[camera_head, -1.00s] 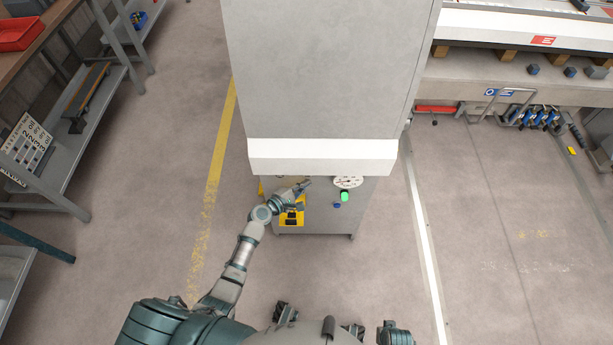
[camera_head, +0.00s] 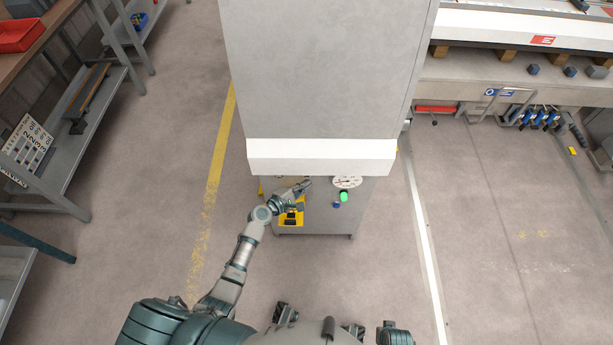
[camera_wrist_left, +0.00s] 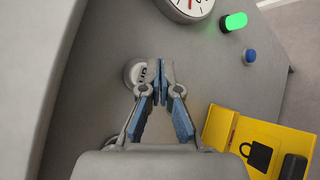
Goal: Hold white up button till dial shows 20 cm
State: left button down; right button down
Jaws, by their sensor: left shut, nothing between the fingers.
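The white up button (camera_wrist_left: 134,73) is a round pale button on the grey panel in the left wrist view, with dark lettering partly covered by a finger. My left gripper (camera_wrist_left: 154,66) is shut and empty, its fingertips over the button's right side; I cannot tell whether they press it. In the head view the left gripper (camera_head: 304,186) is at the cabinet front, and the button is hidden there. The dial (camera_head: 347,182) is white and round with a red mark; it also shows cut off in the wrist view (camera_wrist_left: 190,6). Its reading is too small to tell.
A lit green lamp (camera_wrist_left: 234,22) and a blue button (camera_wrist_left: 250,56) sit right of the gripper. The cabinet's overhanging white edge (camera_head: 320,154) is above. Floor is clear in front.

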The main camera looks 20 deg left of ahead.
pick_arm(q)
jog(key=shift+d, duration=0.15)
jog(key=shift+w, duration=0.1)
jog(key=shift+w+a+r, duration=0.1)
jog(key=shift+w+a, duration=0.2)
jog(key=shift+a, duration=0.05)
dwell(0.5)
